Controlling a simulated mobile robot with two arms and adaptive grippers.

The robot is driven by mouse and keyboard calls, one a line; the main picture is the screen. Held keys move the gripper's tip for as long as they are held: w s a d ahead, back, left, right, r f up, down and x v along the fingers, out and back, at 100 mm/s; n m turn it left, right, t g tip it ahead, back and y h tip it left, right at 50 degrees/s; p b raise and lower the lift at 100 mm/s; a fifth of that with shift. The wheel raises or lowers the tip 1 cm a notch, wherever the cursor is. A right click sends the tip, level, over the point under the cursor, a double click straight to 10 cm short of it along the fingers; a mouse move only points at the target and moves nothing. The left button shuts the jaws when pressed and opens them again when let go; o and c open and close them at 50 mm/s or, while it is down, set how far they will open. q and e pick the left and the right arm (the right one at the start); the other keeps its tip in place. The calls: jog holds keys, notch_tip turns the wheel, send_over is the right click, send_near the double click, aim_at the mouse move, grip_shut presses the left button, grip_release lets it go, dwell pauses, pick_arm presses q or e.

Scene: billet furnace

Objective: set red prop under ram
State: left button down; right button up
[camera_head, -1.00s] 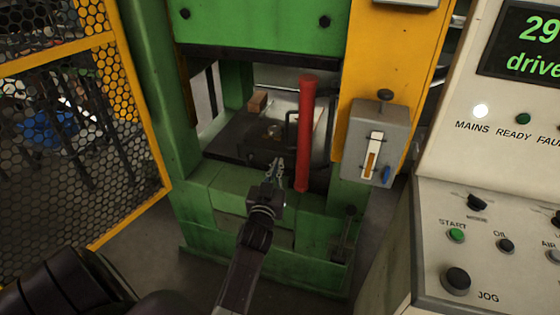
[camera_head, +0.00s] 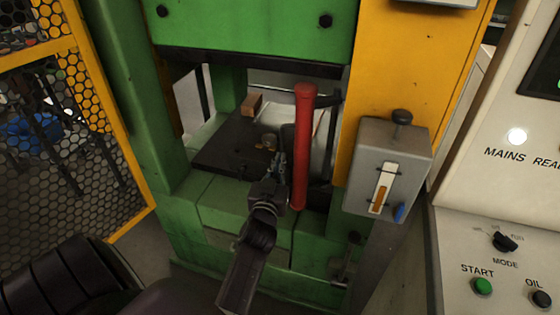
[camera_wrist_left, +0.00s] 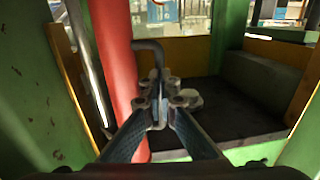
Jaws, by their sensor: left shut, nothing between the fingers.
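The red prop (camera_head: 303,150) is a red post standing upright at the front right of the press opening. The ram (camera_head: 250,25) is the green block above, with a dark lower edge. My left gripper (camera_head: 279,160) is just left of the prop, at the front of the dark press bed (camera_head: 225,150). In the left wrist view its fingertips (camera_wrist_left: 160,100) are together and empty, with the prop (camera_wrist_left: 113,60) on their left. A bent dark rod (camera_wrist_left: 150,45) beside the prop runs down behind the fingertips; contact is unclear. My right gripper is not in view.
A brown block (camera_head: 251,103) and a small round piece (camera_head: 268,142) lie on the bed. A grey lever box (camera_head: 362,165) on the yellow column is to the right. A control desk (camera_head: 480,245) stands far right. A yellow mesh guard (camera_head: 130,150) is at left.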

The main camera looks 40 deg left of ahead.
pick_arm(q)
jog(key=w+a+m+t+h, duration=0.2)
jog(key=w+a+m+h, duration=0.3)
jog(key=w+a+h, duration=0.3)
jog(key=shift+w+a+m+h, duration=0.2)
jog(key=shift+w+m+h, duration=0.2)
jog(key=shift+w, duration=0.15)
dwell(0.7)
jog(key=shift+r, duration=0.1)
dwell(0.4)
